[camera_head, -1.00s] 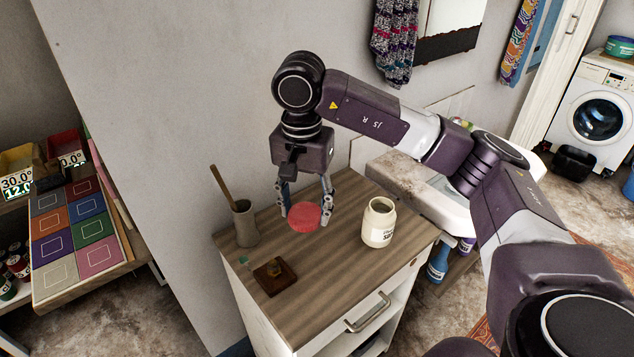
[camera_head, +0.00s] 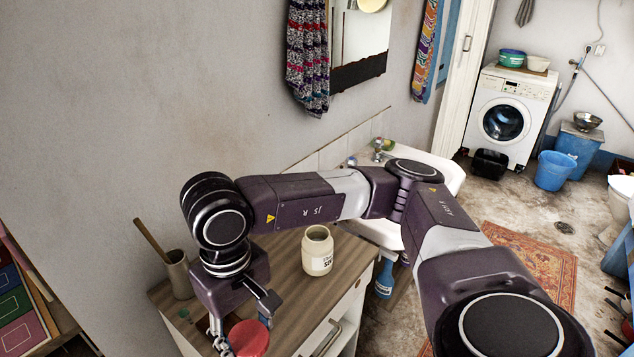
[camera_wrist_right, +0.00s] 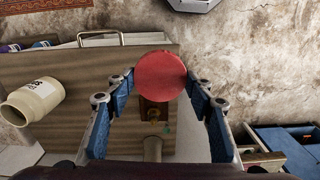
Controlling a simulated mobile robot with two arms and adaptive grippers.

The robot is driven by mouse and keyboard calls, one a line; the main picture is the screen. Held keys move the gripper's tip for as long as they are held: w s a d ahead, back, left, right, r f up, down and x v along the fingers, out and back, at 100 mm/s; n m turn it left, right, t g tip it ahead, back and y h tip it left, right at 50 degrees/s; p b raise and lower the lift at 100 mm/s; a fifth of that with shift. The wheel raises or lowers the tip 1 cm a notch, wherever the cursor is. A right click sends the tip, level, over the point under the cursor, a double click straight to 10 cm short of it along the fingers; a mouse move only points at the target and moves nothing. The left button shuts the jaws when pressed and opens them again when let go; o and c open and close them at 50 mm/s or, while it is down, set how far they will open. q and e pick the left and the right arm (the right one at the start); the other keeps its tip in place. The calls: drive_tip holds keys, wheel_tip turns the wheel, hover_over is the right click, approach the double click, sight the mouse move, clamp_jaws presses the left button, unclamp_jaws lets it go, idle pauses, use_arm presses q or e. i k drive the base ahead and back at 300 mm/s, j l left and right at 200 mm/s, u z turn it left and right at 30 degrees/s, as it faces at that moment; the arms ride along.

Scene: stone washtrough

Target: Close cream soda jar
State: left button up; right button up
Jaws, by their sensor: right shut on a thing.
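The cream jar (camera_head: 317,252) stands upright with an open mouth on the wooden top of the cabinet. It also shows in the right wrist view (camera_wrist_right: 35,100), at the left, with its printed label. The round red lid (camera_wrist_right: 160,76) is between the fingertips of my right gripper (camera_wrist_right: 159,88), which is shut on it. In the head view the lid (camera_head: 248,338) is near the bottom edge, in front and left of the jar and apart from it. The right gripper (camera_head: 238,338) is partly cut off there. My left gripper is in neither view.
A cup with a wooden stick (camera_head: 178,275) stands at the left back of the cabinet top (camera_head: 283,255). A small brown square tray (camera_wrist_right: 150,112) shows beneath the lid in the wrist view. A white basin (camera_head: 440,168) is behind my right arm.

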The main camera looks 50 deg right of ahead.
sight(317, 243)
drive_tip(key=k+l, duration=0.1)
drive_tip(key=l, duration=0.3)
drive_tip(key=k+l, duration=0.15)
drive_tip(key=l, duration=0.3)
drive_tip(key=k+l+u, duration=0.1)
drive_tip(key=l, duration=0.3)
drive_tip(key=k+l, duration=0.15)
drive_tip(key=l, duration=0.25)
drive_tip(key=k+l, duration=0.1)
drive_tip(key=l, duration=0.35)
